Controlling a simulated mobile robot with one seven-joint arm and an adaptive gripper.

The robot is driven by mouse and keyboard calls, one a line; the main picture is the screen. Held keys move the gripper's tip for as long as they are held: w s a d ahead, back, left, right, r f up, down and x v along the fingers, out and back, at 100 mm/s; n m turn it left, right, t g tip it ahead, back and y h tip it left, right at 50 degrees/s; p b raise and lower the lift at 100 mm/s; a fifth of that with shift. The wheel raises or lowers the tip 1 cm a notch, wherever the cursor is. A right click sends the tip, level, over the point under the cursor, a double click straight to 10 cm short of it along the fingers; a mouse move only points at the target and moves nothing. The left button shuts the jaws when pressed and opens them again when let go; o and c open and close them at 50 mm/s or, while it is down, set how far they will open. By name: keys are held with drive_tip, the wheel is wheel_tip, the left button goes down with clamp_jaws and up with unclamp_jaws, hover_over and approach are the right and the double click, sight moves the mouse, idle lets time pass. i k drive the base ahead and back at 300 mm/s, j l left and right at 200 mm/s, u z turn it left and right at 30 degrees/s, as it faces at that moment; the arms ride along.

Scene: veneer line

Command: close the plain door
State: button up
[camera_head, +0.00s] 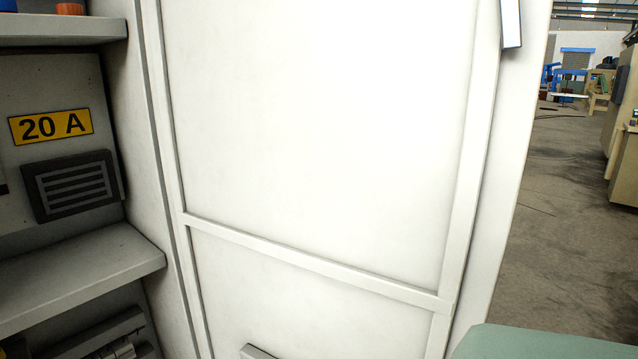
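A large plain white door (330,130) with raised framing strips fills the middle of the head view. Its left side stands beside an open-fronted grey shelf space, whose inside is in view. Its right edge borders the open floor. A narrow pale piece like a handle (511,22) shows at the top right of the door, cut off by the picture's edge. The view does not show clearly how far the door stands open. My gripper is not in view. A small grey piece (260,352) at the bottom edge is too cut off to identify.
At left are grey shelves (75,275), a yellow "20 A" sign (51,126) and a dark vent (72,186). A green rounded surface (545,343) is at bottom right. Bare floor (565,230) lies beyond, with beige machines (625,140) at far right.

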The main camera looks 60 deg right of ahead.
sight(343, 178)
drive_tip(key=k+l+u, duration=0.1)
drive_tip(key=l, duration=0.4)
drive_tip(key=k+l+u, duration=0.1)
drive_tip(key=l, duration=0.35)
drive_tip(key=k+l+u, duration=0.1)
drive_tip(key=l, duration=0.4)
drive_tip(key=k+l+u, duration=0.1)
drive_tip(key=k+l, duration=0.15)
drive_tip(key=l, duration=0.2)
drive_tip(key=k+l+u, duration=0.1)
drive_tip(key=l, duration=0.35)
drive_tip(key=k+l+u, duration=0.15)
drive_tip(key=k+l, duration=0.15)
drive_tip(key=k+l+u, duration=0.1)
drive_tip(key=l, duration=0.4)
drive_tip(key=k+l+u, duration=0.1)
drive_tip(key=k+l, duration=0.25)
drive_tip(key=j, duration=0.1)
drive_tip(key=i, duration=0.05)
